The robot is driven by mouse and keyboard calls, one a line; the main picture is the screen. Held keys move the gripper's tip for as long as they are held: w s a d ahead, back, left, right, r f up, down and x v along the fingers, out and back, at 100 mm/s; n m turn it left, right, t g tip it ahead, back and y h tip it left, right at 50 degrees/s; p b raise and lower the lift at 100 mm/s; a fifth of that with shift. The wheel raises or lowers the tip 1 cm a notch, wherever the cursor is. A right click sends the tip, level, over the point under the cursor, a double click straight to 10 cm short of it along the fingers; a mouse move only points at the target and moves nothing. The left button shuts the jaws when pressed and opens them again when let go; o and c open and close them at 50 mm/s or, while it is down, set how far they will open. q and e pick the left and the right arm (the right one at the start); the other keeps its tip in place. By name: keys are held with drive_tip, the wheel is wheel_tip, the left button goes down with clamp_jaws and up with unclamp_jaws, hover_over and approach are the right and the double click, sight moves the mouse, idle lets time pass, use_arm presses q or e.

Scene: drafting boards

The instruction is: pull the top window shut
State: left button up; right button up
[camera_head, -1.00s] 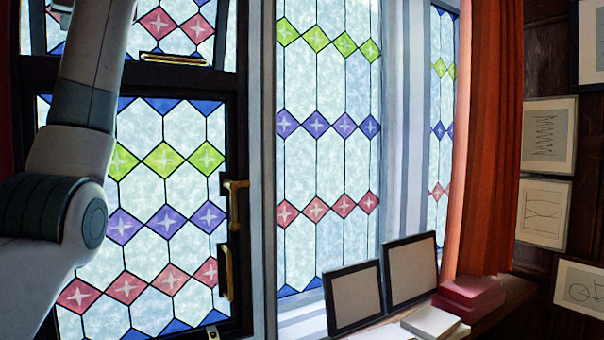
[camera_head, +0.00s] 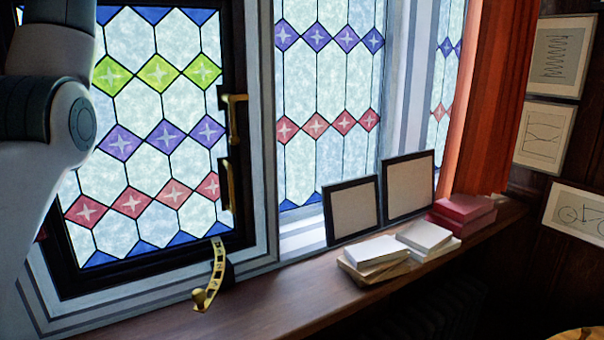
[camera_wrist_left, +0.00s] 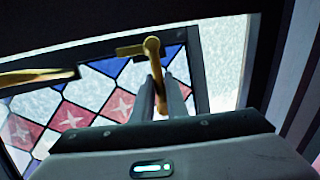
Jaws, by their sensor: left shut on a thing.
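In the left wrist view, the fingers of my left gripper (camera_wrist_left: 161,98) are shut on a brass handle (camera_wrist_left: 152,50) at a dark window frame. Behind it is a leaded pane (camera_wrist_left: 95,98) with red and blue diamonds. I take this to be the top window, which is above the head view now. A bright plain strip (camera_wrist_left: 226,58) shows right of the dark frame. In the head view my left arm rises along the left edge, its hand out of view. My right gripper is not in view.
The lower window (camera_head: 150,120) has brass fittings (camera_head: 232,125) on its right edge. A notched brass stay (camera_head: 214,275) lies on the wooden sill (camera_head: 300,300). Two framed boards (camera_head: 352,210), white books (camera_head: 375,250) and red books (camera_head: 462,210) stand right, before an orange curtain (camera_head: 493,100).

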use_arm(q)
drive_tip(key=shift+s+d+f, duration=0.1)
idle(0.4)
drive_tip(key=shift+s+d+f+b, duration=0.1)
drive_tip(key=shift+s+d+b, duration=0.15)
drive_tip(key=shift+b, duration=0.25)
drive_tip(key=shift+s+d+f+b, duration=0.1)
drive_tip(key=shift+s+d+b, duration=0.3)
drive_tip(key=shift+s+b, duration=0.25)
drive_tip(key=shift+s+d+b, duration=0.35)
drive_tip(key=shift+s+b, duration=0.05)
drive_tip(key=shift+s, duration=0.3)
drive_tip(key=shift+s+f, duration=0.1)
drive_tip(key=shift+s+d+f+b, duration=0.1)
drive_tip(key=shift+s+d+b, duration=0.4)
drive_tip(key=shift+s+b, duration=0.25)
drive_tip(key=shift+s+d+f+b, duration=0.1)
drive_tip(key=shift+s+d+b, duration=0.45)
drive_tip(key=shift+s, duration=0.4)
drive_tip(key=shift+b+v, duration=0.75)
drive_tip(key=shift+v, duration=0.1)
drive_tip(key=o, duration=0.8)
drive_tip(key=shift+s+a, duration=0.1)
drive_tip(key=shift+a, duration=0.05)
drive_tip(key=shift+c, duration=0.2)
drive_tip(key=shift+o, duration=0.7)
drive_tip(key=shift+s+a, duration=0.1)
drive_tip(key=shift+s, duration=0.05)
